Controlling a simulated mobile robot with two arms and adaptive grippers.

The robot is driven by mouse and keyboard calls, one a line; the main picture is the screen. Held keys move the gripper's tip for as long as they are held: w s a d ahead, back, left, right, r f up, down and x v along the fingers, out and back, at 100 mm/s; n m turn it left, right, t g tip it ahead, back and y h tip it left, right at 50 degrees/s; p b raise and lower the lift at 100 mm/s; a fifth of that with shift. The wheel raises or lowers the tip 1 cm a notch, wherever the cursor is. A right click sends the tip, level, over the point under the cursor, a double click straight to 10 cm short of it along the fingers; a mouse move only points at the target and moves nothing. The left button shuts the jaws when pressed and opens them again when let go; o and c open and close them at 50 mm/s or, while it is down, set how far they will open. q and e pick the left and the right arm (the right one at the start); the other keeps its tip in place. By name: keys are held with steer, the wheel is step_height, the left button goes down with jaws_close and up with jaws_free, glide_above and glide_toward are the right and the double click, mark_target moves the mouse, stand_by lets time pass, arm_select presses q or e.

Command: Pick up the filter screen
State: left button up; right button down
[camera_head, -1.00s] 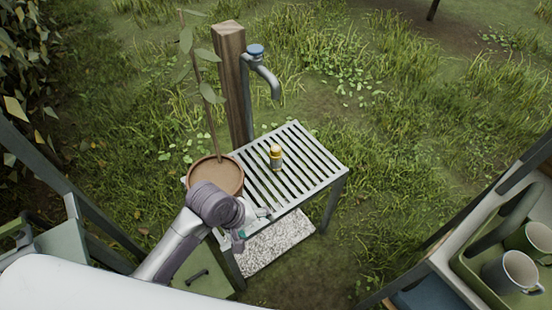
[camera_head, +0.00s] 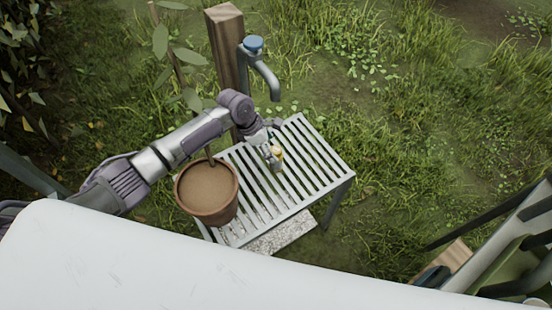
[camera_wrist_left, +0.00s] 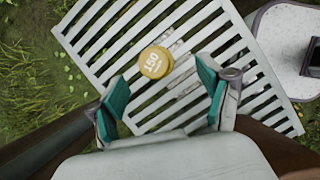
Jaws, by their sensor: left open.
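The filter screen (camera_head: 277,152) is a small piece with a yellow top on the slatted metal table, partly hidden by my left gripper in the head view. In the left wrist view its round yellow top (camera_wrist_left: 155,62) is marked "150" and faces the camera. My left gripper (camera_head: 269,157) is over the table, beside the filter screen. In the left wrist view, the teal fingertips of my left gripper (camera_wrist_left: 162,96) are spread apart. The filter screen shows just beyond the gap between them, with nothing held. My right gripper is not in view.
The slatted table (camera_head: 318,160) has bare slats right of the filter screen. A potted sapling (camera_head: 207,192) stands at its left, close under my left arm. A wooden post (camera_head: 226,58) with a blue-topped tap (camera_head: 262,72) rises behind. Grass lies around.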

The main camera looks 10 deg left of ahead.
mark_target(274, 150)
arm_select(q)
steer(key=shift+x, duration=0.85)
steer(key=shift+w+x, duration=0.2)
steer(key=shift+x, duration=0.8)
steer(key=b+x, duration=0.1)
steer(key=x, duration=0.2)
steer(key=shift+w+f, duration=0.2)
steer(key=shift+f, duration=0.15)
steer(key=c, duration=1.4)
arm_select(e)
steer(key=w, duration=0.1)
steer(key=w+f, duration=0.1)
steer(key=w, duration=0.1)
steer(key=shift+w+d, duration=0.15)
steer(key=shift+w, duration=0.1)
